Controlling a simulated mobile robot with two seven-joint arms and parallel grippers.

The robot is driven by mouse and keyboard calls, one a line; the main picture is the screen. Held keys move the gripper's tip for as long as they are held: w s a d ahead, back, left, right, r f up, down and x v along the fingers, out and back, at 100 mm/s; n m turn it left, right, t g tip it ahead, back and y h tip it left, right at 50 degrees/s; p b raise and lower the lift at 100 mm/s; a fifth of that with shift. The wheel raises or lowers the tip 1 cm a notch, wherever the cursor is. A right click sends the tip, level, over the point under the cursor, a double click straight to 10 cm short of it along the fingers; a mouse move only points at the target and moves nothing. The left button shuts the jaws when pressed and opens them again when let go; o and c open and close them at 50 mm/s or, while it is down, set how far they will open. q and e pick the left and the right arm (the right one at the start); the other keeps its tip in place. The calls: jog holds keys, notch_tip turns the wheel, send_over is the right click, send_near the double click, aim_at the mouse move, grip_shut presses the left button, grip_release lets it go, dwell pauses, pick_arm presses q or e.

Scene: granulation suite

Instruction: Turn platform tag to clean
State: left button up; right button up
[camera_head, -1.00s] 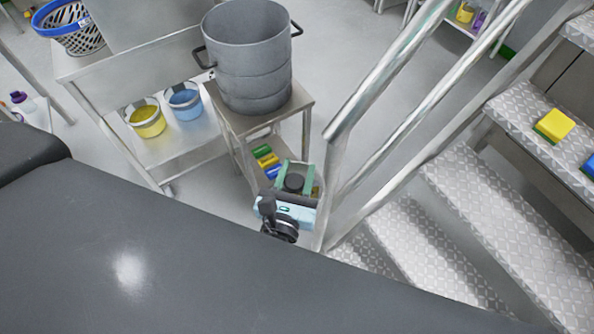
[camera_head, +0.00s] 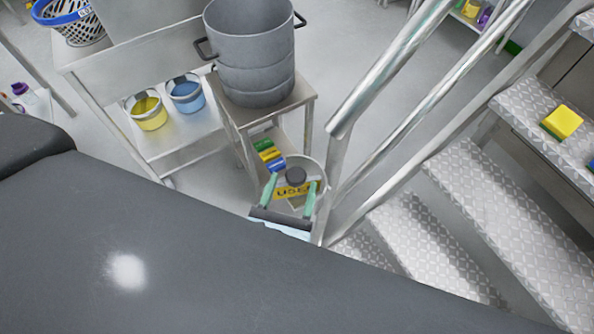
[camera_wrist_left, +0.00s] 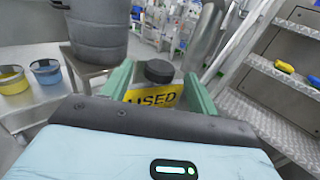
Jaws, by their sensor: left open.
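The platform tag (camera_head: 291,191) is a yellow plate reading "USED" with a dark round knob (camera_head: 296,176) at its top, near the lower end of the stair handrail. It also shows in the left wrist view (camera_wrist_left: 151,98), with the knob (camera_wrist_left: 159,71) above the lettering. My left gripper (camera_head: 294,182) is open, its two green fingers on either side of the tag and knob. The knob appears between the fingers in the wrist view; I cannot tell whether either finger touches it. The gripper body hides the tag's lower part there. My right gripper is not in view.
Metal handrails (camera_head: 395,60) and treaded steps (camera_head: 490,205) stand close on the right. A grey drum (camera_head: 250,60) sits on a steel stand at the left, with coloured items (camera_head: 267,153) below. Yellow (camera_head: 150,118) and blue (camera_head: 187,98) buckets stand on a shelf.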

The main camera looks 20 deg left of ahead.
pick_arm(q)
jog(key=shift+s+d, duration=0.1)
jog(key=shift+s, duration=1.05)
